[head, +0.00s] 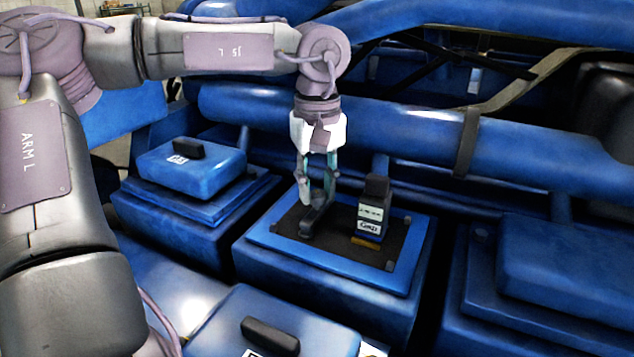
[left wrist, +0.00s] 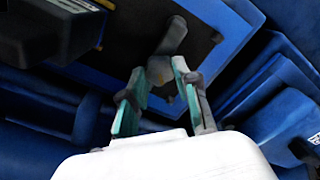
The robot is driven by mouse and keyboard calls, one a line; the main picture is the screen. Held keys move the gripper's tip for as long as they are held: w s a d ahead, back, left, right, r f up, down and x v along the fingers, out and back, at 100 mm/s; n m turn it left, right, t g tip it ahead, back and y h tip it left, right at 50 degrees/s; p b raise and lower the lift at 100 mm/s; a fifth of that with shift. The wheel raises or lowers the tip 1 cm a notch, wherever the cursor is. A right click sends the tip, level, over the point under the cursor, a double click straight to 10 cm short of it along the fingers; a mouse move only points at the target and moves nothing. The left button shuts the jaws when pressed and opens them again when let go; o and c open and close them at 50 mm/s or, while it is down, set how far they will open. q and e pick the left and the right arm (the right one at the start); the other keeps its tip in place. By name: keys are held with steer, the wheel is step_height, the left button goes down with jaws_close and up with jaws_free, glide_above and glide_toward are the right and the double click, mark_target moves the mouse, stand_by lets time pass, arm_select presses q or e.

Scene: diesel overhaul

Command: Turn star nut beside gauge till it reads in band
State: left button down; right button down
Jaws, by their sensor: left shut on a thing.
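The gauge (head: 371,212) is a dark upright block with white label plates on its front. It stands on the dark top inside a blue-rimmed engine housing in the head view. A dark grey part (head: 318,219), which seems to be the star nut, is just left of it; its star shape cannot be made out. My left gripper (head: 316,196) points down from above and is shut on this part. In the left wrist view, the grey part (left wrist: 172,38) lies at the teal fingertips (left wrist: 161,75). The gauge's reading cannot be read. My right gripper is not in view.
The blue rim (head: 330,266) surrounds the dark top. A lidded blue housing (head: 190,170) stands to the left and another (head: 565,265) to the right. A thick blue pipe (head: 400,130) runs behind the gripper. Another blue cover with a dark handle (head: 270,336) is in front.

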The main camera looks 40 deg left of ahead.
mark_target(317, 192)
arm_select(q)
steer(key=shift+m, duration=0.8)
steer(key=c, duration=0.8)
jaws_free()
steer(key=shift+c, duration=0.2)
step_height(317, 192, up, 12)
